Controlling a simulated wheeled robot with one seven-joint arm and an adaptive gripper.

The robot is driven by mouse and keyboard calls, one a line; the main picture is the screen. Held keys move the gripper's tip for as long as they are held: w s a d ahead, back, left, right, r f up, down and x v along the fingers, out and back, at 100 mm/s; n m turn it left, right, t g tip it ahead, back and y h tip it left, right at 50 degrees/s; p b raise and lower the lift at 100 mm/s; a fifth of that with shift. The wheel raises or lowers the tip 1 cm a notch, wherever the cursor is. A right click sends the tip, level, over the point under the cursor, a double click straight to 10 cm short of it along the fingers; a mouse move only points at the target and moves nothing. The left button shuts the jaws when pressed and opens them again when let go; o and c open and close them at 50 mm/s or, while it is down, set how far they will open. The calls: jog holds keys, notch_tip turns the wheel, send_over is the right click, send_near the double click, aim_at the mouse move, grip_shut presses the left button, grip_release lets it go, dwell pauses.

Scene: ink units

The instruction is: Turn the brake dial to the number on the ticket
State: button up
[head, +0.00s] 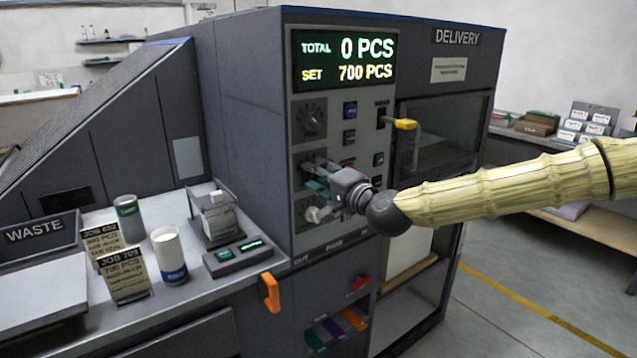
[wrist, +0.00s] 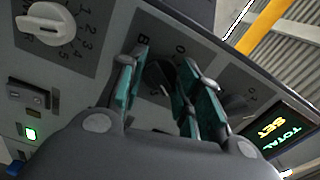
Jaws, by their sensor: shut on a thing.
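My gripper (head: 317,180) reaches the machine's front panel from the right in the head view. In the wrist view its teal fingers (wrist: 158,88) are shut on a dark dial (wrist: 158,75), the middle one of three. A label starting with "B" stands beside this dial; the fingers hide most of its scale and its pointer. Two tickets stand on the left counter: "JOB 709, 700 PCS" (head: 125,275) in front and "JOB 692, 300 PCS" (head: 100,243), its number hard to read, behind. Their smaller lines are too small to read.
A black dial (head: 310,121) sits above my gripper and a white knob (head: 318,214) below. The display (head: 345,61) reads total 0, set 700 PCS. A yellow handle (head: 405,124) sticks out to the right. Cups (head: 168,254) stand on the counter.

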jog(key=shift+m+b, duration=0.5)
jog(key=shift+m, duration=0.5)
jog(key=o, duration=1)
jog(key=shift+o, duration=0.2)
jog(key=shift+d, duration=0.1)
jog(key=v, duration=1.2)
jog(key=shift+f, duration=0.1)
